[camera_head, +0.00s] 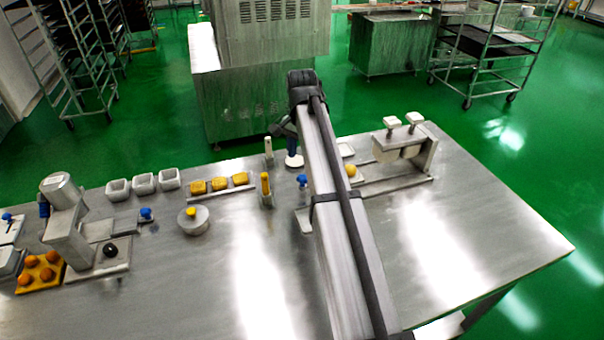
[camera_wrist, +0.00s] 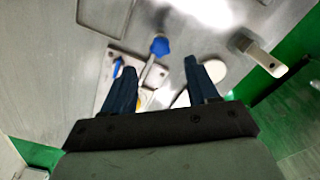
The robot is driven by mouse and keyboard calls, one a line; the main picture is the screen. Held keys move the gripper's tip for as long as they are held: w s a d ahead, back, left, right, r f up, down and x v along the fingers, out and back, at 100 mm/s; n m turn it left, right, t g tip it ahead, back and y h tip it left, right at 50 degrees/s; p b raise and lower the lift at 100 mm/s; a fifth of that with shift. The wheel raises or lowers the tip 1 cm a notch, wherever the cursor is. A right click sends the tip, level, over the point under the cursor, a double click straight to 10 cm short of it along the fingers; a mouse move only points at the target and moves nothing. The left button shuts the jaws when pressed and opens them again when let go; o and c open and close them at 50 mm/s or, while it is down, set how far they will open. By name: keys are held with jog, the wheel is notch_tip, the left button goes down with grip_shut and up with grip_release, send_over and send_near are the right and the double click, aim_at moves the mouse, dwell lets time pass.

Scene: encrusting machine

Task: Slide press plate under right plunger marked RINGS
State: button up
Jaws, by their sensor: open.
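The press stand (camera_head: 428,158) is at the right of the table in the head view, with two white-topped plungers, the left one (camera_head: 391,124) and the right one (camera_head: 414,119). No RINGS marking is readable. A flat metal base (camera_head: 395,186) runs along its front. A pale plate (camera_wrist: 113,68) with a blue knob (camera_wrist: 159,45) lies beyond my fingers in the wrist view; I cannot tell if it is the press plate. My gripper (camera_wrist: 160,85) is open, its dark blue fingers apart with nothing clearly held. In the head view my arm hides part of the area left of the press.
A yellow ball (camera_head: 351,170) sits left of the press. Yellow blocks on a tray (camera_head: 240,189), white cups (camera_head: 144,183), a round lidded pot (camera_head: 194,222) and another machine (camera_head: 68,225) stand further left. The table's front right is clear.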

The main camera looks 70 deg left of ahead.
aim_at(302, 177)
notch_tip(302, 177, down, 8)
jog(key=shift+r, duration=0.15)
dwell(0.3)
grip_shut()
dwell(0.4)
